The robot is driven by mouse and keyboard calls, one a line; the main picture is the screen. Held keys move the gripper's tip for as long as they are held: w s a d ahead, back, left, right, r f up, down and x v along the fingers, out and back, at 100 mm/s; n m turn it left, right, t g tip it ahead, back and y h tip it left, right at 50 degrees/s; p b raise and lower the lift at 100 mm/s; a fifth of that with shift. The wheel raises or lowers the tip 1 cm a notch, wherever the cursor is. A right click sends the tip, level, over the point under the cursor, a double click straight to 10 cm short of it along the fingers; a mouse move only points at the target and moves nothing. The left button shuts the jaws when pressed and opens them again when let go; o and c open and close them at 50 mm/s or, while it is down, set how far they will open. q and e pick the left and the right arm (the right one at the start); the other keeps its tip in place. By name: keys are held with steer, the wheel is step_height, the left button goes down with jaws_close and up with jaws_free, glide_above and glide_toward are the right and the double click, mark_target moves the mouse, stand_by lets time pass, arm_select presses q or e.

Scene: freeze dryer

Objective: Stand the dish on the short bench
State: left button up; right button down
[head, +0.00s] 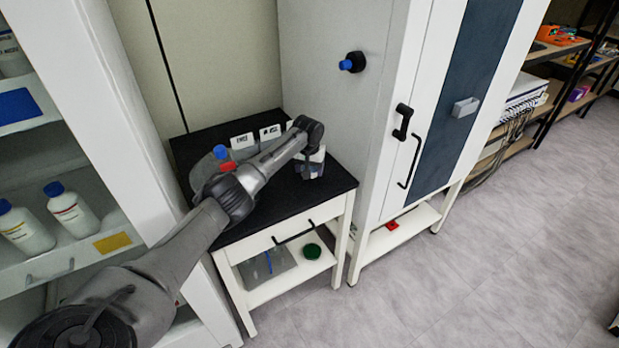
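The short bench (262,211) has a black top, white legs, a drawer and a lower shelf. A small round dark green thing (312,251) lies on its lower shelf; it may be the dish, but I cannot tell. My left arm reaches in from the lower left across the bench top. My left gripper (310,172) points down over the right part of the top, at a small white thing with a purplish label (317,157). The gripper partly hides this thing, and I cannot tell whether the fingers hold it. My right gripper is not in view.
Labelled white cards (242,141), a blue-capped item (220,152) and a red item (228,166) stand at the bench's back left. A tall white cabinet (335,100) stands right of the bench. Shelves with bottles (75,211) are at left.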

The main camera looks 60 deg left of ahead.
mark_target(310, 183)
arm_select(q)
step_height(310, 183, down, 4)
steer(key=shift+r+b, duration=0.15)
steer(key=shift+b, duration=0.6)
steer(key=o, duration=1)
